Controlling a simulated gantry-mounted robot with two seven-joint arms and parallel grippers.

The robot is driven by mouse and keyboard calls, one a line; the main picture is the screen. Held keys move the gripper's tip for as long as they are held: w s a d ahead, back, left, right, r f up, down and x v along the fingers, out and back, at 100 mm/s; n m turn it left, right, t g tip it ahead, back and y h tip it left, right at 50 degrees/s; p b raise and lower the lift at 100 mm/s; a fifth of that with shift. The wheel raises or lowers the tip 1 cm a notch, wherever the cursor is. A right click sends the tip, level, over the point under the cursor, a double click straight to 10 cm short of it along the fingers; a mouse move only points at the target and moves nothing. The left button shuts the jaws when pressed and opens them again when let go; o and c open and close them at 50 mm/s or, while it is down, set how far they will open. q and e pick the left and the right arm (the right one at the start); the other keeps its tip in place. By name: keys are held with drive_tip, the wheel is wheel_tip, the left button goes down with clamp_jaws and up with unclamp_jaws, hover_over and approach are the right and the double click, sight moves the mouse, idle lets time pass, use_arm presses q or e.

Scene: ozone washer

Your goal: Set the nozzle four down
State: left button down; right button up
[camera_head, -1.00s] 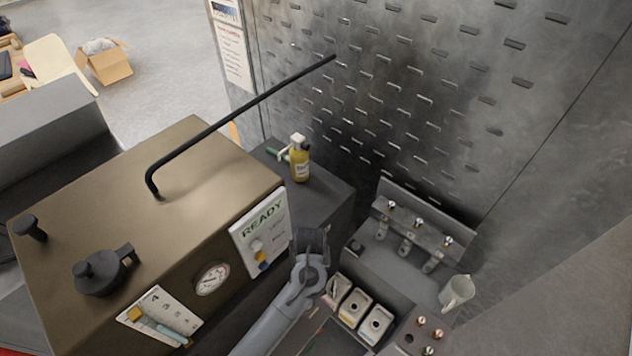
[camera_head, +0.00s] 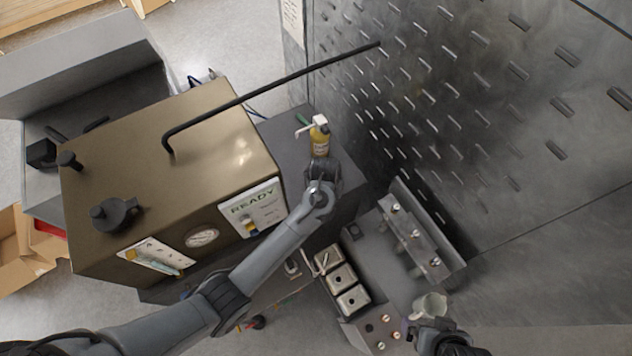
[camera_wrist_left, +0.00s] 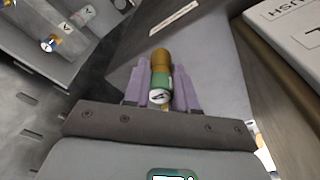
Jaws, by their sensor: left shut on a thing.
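My left gripper (camera_head: 322,168) is over the dark grey surface beside the machine, just in front of the yellow bottle. In the left wrist view its purple fingers (camera_wrist_left: 160,85) are shut on a nozzle (camera_wrist_left: 161,80) with a brass end, a green band and a white marked end face. The mark is too small to read surely. The arm hides the nozzle in the head view. Other nozzles stand in a metal rack (camera_head: 413,240) to the right; two show in the left wrist view (camera_wrist_left: 50,43). My right gripper (camera_head: 432,328) is beside the mug; its jaws are unclear.
The brown machine (camera_head: 210,130) with a READY panel (camera_head: 252,206) and a long black handle (camera_head: 270,95) stands left. The yellow pump bottle (camera_head: 320,138) is close behind my left gripper. Small metal bins (camera_head: 341,279) and a pale mug (camera_head: 430,305) lie right. A slotted wall closes the back.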

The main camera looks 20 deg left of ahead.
use_arm(q)
drive_tip(key=w+a+f, duration=0.2)
drive_tip(key=w+a+f+b, duration=0.1)
drive_tip(key=w+a+f, duration=0.1)
drive_tip(key=w+a, duration=0.1)
drive_tip(key=shift+w+f, duration=0.2)
drive_tip(key=shift+f, duration=0.15)
drive_tip(key=shift+w+a+f+b, duration=0.45)
drive_tip(key=shift+a+f+b, duration=0.05)
drive_tip(key=shift+b, duration=0.75)
drive_tip(key=shift+w+a, duration=0.1)
drive_tip(key=shift+w+a+b, duration=0.1)
drive_tip(key=shift+w+b, duration=0.05)
drive_tip(key=shift+b, duration=0.15)
wheel_tip(320, 180, down, 4)
drive_tip(key=b, duration=0.4)
drive_tip(key=shift+b, duration=0.35)
drive_tip(key=shift+f, duration=0.1)
drive_tip(key=c, duration=0.9)
unclamp_jaws()
